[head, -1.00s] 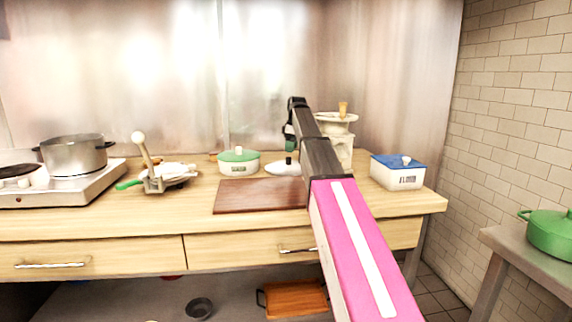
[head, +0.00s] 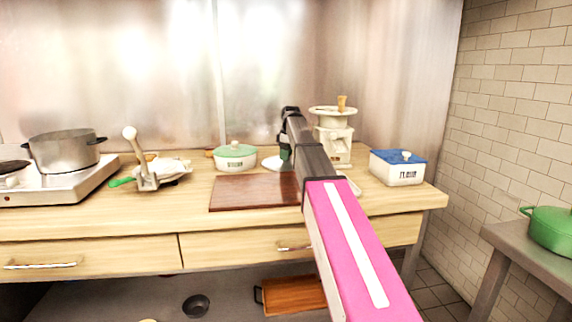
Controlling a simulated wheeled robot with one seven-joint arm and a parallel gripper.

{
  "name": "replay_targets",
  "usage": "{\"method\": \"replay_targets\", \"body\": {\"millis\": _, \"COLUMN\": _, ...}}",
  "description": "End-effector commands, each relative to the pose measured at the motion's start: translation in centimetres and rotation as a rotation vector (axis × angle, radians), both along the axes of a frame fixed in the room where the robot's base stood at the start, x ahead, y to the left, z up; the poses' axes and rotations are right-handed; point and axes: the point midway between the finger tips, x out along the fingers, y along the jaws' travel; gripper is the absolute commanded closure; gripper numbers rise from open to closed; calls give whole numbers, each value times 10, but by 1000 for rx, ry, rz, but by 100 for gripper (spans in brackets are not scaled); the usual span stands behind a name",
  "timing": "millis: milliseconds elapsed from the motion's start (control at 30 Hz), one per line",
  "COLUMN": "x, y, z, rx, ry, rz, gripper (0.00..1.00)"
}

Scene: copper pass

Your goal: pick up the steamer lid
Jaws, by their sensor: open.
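The steamer lid, which I take to be the low white dome (head: 271,163), lies on the wooden counter (head: 80,212) behind the brown board. My arm and gripper cover its right part and its knob. My gripper (head: 285,152) points down over the lid, its dark fingers close to where the knob was visible. It is open, and nothing is seen held in it. Whether the fingers touch the knob or stand around it cannot be told.
A green-lidded white pot (head: 235,160) stands just left of the lid. A cream grinder (head: 335,142) and a blue-lidded box (head: 397,170) stand to the right. The brown board (head: 250,193) lies in front. A citrus-press-like tool (head: 150,172) and steel pot (head: 66,151) are further left.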

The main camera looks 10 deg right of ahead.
Motion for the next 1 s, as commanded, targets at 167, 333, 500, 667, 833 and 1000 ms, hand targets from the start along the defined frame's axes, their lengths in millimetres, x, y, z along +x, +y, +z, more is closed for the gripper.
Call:
{"method": "replay_targets", "body": {"millis": 167, "x": 0, "y": 0, "z": -2, "rx": 0, "ry": 0, "rz": 0, "gripper": 40}}
{"method": "replay_targets", "body": {"millis": 333, "x": 0, "y": 0, "z": -2, "rx": 0, "ry": 0, "rz": 0, "gripper": 79}}
{"method": "replay_targets", "body": {"millis": 500, "x": 0, "y": 0, "z": -2, "rx": 0, "ry": 0, "rz": 0, "gripper": 96}}
{"method": "replay_targets", "body": {"millis": 667, "x": 0, "y": 0, "z": -2, "rx": 0, "ry": 0, "rz": 0, "gripper": 96}}
{"method": "replay_targets", "body": {"millis": 833, "x": 2, "y": 2, "z": 2, "rx": 0, "ry": 0, "rz": 0, "gripper": 96}}
{"method": "replay_targets", "body": {"millis": 1000, "x": 7, "y": 9, "z": 15, "rx": 0, "ry": 0, "rz": -2, "gripper": 96}}
